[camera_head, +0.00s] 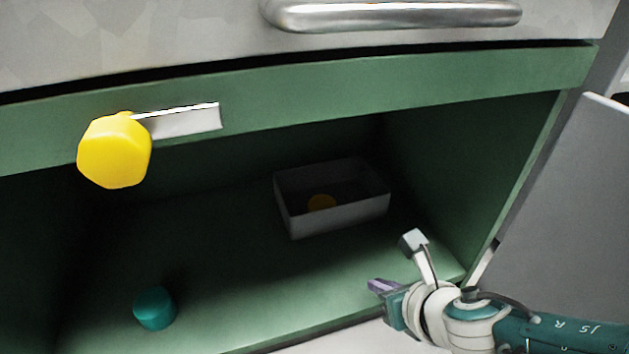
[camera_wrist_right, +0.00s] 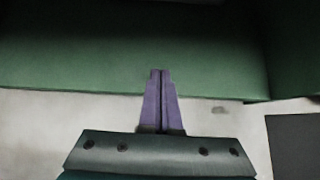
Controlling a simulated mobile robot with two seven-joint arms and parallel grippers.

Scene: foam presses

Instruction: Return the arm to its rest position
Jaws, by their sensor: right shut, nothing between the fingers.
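My right gripper (camera_head: 378,287) is at the lower right of the head view, by the front edge of the green compartment. Its purple fingers are closed together with nothing between them, as the right wrist view (camera_wrist_right: 161,85) also shows. My right arm comes in from the lower right corner. My left gripper is not in view.
The green compartment (camera_head: 225,285) holds a teal cylinder (camera_head: 155,308) at front left and a grey open box (camera_head: 340,217) with an orange thing (camera_head: 321,203) inside. A yellow knob (camera_head: 114,152) sticks out at upper left. A metal handle (camera_head: 395,13) is above. A grey panel (camera_head: 570,220) stands right.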

